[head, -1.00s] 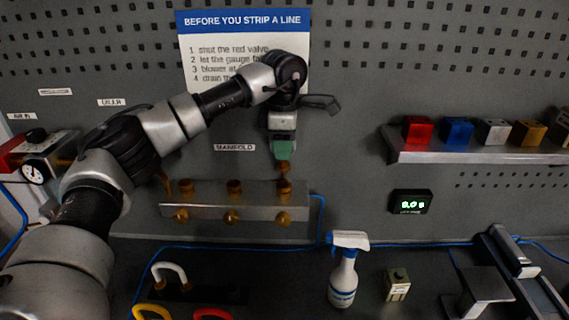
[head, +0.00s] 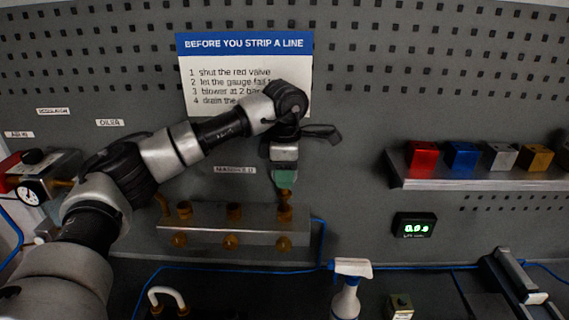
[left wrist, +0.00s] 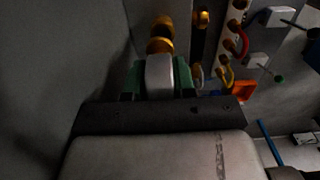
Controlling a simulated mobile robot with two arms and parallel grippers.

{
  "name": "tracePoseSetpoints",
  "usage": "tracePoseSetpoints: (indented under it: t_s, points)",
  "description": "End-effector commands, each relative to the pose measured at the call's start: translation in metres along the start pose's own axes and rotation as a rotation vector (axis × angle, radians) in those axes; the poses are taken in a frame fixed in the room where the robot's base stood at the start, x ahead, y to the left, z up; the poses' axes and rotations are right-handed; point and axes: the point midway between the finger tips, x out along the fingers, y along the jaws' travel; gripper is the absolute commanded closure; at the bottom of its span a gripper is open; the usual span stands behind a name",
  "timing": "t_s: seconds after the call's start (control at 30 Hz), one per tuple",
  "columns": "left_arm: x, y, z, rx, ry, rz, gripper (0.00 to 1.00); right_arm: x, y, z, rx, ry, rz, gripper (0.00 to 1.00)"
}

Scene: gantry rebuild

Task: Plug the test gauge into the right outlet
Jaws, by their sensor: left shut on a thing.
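The manifold (head: 150,222) is a grey metal bar on the back panel with brass outlets along its top: a left outlet (head: 184,209), a middle outlet (head: 234,211) and a right outlet (head: 285,214). My right gripper is not in view.
A shelf (head: 480,184) with coloured blocks and a digital display (head: 415,226) are at the right. A spray bottle (head: 346,290) stands below the manifold's right end. A blue hose (head: 321,240) runs beside that end. A dial gauge unit (head: 38,178) is at the left.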

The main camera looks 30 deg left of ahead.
Motion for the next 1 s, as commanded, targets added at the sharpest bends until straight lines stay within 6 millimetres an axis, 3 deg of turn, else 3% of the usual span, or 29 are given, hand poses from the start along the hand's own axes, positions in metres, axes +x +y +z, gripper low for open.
tracePoseSetpoints:
  t_s: [0.13,0.33,0.6,0.97,1.0]
  points:
    - [0.001,0.003,-0.001,-0.004,-0.001,0.003,1.00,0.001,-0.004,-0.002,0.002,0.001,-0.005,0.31]
    - [0.003,0.002,-0.001,-0.003,-0.001,0.002,1.00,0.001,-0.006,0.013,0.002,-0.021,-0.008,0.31]
    - [0.035,0.002,-0.001,-0.003,-0.002,0.001,1.00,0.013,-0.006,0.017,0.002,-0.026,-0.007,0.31]
    - [0.032,0.002,-0.001,-0.003,-0.002,0.003,1.00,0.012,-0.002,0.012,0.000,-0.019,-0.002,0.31]
    - [0.032,0.002,-0.001,-0.003,-0.002,0.003,0.70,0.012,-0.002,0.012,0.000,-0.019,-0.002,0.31]
